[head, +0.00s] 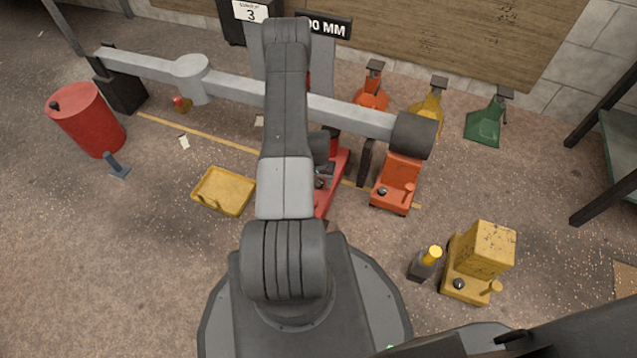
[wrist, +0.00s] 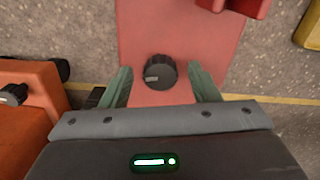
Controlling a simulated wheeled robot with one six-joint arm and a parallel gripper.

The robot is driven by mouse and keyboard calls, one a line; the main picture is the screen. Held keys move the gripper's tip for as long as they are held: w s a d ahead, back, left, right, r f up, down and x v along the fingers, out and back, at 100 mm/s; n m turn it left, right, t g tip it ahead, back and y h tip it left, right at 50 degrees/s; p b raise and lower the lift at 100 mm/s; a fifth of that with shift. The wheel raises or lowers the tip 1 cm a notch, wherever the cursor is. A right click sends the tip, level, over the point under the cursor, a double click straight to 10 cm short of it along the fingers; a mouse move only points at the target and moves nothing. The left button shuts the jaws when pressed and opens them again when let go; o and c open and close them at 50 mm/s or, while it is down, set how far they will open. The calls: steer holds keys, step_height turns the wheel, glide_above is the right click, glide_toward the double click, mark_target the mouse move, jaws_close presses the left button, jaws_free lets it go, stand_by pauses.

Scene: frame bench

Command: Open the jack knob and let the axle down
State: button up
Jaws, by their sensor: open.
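A red floor jack (head: 334,192) lies under the axle, partly hidden behind my arm. In the wrist view its flat red body (wrist: 205,30) carries a round dark knob (wrist: 160,72) with a pale mark. My gripper (wrist: 162,88) is open, its two green-grey fingers on either side of the knob; I cannot tell whether they touch it. In the head view the gripper is mostly hidden by my arm. The grey axle (head: 235,88) runs across above the floor, with a dark hub (head: 415,134) at its right end.
An orange unit with a knob (head: 396,185) stands beneath the right hub. A yellow tray (head: 223,191), a red drum (head: 87,120) and a yellow knobbed block (head: 482,255) stand around. Orange, yellow and green stands (head: 484,127) line the wall. The left floor is largely clear.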

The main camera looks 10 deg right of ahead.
steer(key=shift+f, duration=0.25)
steer(key=c, duration=1)
steer(key=shift+o, duration=0.2)
steer(key=shift+f+m+b, duration=0.1)
steer(key=shift+m+b, duration=0.55)
steer(key=shift+m, duration=0.15)
steer(key=shift+w+m+b, duration=0.1)
steer(key=shift+m+b, duration=0.45)
steer(key=shift+m, duration=0.95)
steer(key=o, duration=1)
steer(key=shift+c, duration=0.2)
steer(key=shift+r, duration=0.2)
step_height(320, 180, up, 14)
steer(key=p, duration=0.4)
steer(key=shift+f+p, duration=0.15)
steer(key=shift+p, duration=0.15)
